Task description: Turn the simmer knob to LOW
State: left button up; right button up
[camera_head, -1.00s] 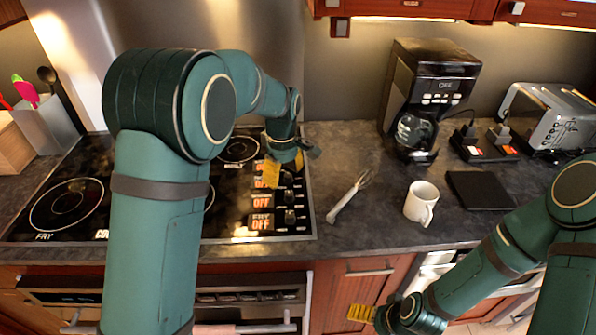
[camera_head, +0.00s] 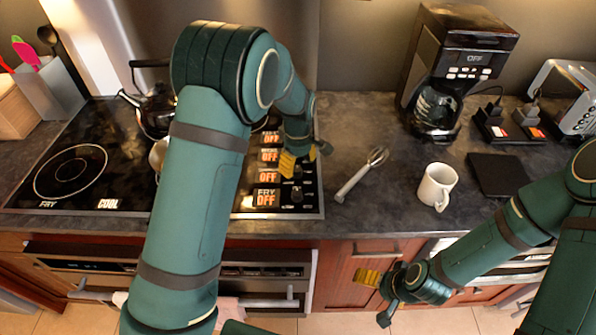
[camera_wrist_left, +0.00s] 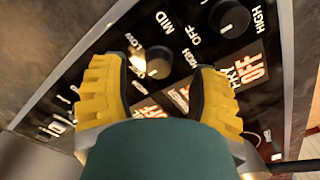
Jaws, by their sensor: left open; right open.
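A black control panel (camera_head: 308,203) runs down the right edge of the cooktop, with dark knobs beside orange OFF displays. In the left wrist view, one round knob (camera_wrist_left: 159,62) sits between my left fingers, with LOW, MID and HIGH printed around it. Another knob (camera_wrist_left: 229,18) lies beyond it, by the FRY OFF display (camera_wrist_left: 247,68). I cannot read which knob is simmer. My left gripper (camera_head: 306,156) is open over the panel; it also shows in the left wrist view (camera_wrist_left: 160,78). Contact is unclear. My right gripper (camera_head: 377,296) is open and empty before the cabinets.
A whisk (camera_head: 361,177), a white mug (camera_head: 436,186), a coffee maker (camera_head: 450,75) and a black pad (camera_head: 498,175) stand or lie on the counter right of the panel. A kettle (camera_head: 155,112) stands on the cooktop behind my left arm.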

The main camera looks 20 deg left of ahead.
aim_at(298, 170)
pick_arm(q)
jog(key=shift+f, duration=1.5)
grip_shut()
